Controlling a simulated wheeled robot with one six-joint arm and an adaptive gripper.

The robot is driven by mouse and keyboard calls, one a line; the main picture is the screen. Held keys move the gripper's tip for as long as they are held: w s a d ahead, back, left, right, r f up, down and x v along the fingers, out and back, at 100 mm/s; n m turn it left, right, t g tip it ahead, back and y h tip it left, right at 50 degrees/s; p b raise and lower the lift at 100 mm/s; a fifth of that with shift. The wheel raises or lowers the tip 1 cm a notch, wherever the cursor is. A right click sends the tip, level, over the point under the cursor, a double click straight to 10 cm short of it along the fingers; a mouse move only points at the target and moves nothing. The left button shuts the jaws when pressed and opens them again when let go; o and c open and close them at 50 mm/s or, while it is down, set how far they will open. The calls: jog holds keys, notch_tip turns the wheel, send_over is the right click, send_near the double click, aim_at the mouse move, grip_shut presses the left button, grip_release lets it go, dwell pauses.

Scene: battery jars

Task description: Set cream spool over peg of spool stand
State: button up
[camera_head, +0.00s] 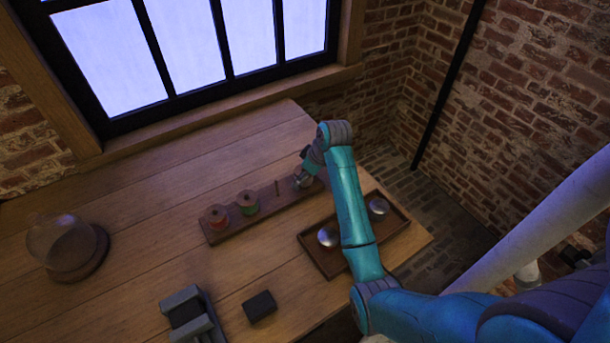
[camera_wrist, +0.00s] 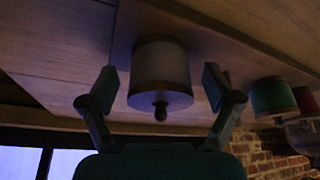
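The cream spool (camera_wrist: 160,65) is on the wooden spool stand (camera_wrist: 205,40), seen upside down in the wrist view. A peg tip sticks out of its free end, so it appears to sit around a peg. My gripper (camera_wrist: 160,85) is open, with one finger on each side of the spool and a visible gap to each. In the head view my gripper (camera_head: 304,178) is at the right end of the spool stand (camera_head: 232,228), partly hiding the pale spool there. A bare peg (camera_head: 277,188) stands just left of it.
A green spool (camera_head: 247,202) and a red spool (camera_head: 218,217) sit on the stand further left. A tray (camera_head: 315,262) with round metal items lies in front. A glass dome (camera_head: 62,242), a grey holder (camera_head: 190,314) and a dark block (camera_head: 259,306) stand on the table.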

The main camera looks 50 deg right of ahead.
jog(key=v, duration=0.7)
jog(key=shift+r, duration=0.25)
jog(key=shift+s, duration=0.15)
